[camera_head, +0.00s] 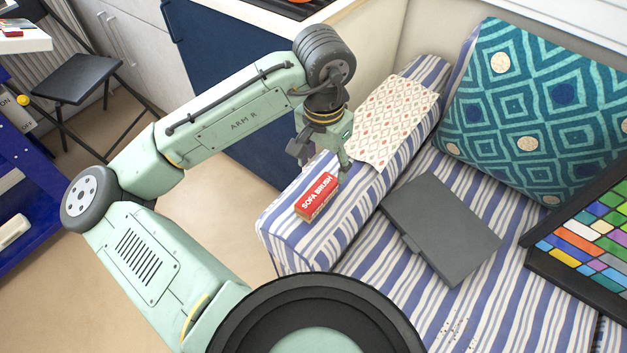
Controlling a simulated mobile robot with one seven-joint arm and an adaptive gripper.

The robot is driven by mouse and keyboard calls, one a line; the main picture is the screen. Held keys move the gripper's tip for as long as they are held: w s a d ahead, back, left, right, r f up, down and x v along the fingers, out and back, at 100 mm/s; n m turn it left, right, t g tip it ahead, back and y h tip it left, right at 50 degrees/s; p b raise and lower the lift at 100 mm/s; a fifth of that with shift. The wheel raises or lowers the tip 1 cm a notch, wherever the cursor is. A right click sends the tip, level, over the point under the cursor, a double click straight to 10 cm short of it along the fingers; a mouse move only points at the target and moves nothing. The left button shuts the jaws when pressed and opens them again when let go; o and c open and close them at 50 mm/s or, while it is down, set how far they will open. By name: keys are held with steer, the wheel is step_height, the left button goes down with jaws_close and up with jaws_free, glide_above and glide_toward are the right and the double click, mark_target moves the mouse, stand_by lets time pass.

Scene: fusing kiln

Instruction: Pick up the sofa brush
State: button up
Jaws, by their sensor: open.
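The sofa brush (317,196) is a small red block with white "SOFA BRUSH" lettering and a brown lower side. It lies on the striped sofa armrest (285,226), near its front end. My gripper (325,166) is open and empty, with its fingers pointing down. It appears just above and behind the brush's far end, and I see no contact. The exact height of the fingertips over the armrest is hard to tell.
A patterned cloth (392,118) drapes over the armrest behind my gripper. A dark grey flat case (441,228) lies on the sofa seat, with a tray of coloured squares (590,240) at right. A teal cushion (545,105) leans at the back. A folding chair (75,80) stands upper left.

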glide_above(316, 193)
steer(key=f, duration=0.5)
steer(key=shift+s+d+f, duration=0.2)
steer(key=shift+d, duration=0.15)
steer(key=shift+w+a+f+p, duration=0.1)
steer(key=shift+a+f+p, duration=0.1)
steer(key=shift+f, duration=1.3)
steer(key=shift+w+a+f+p, duration=0.1)
steer(key=shift+a+f+p, duration=0.1)
steer(key=shift+f, duration=1.3)
steer(key=shift+c, duration=0.5)
steer(key=c, duration=1.2)
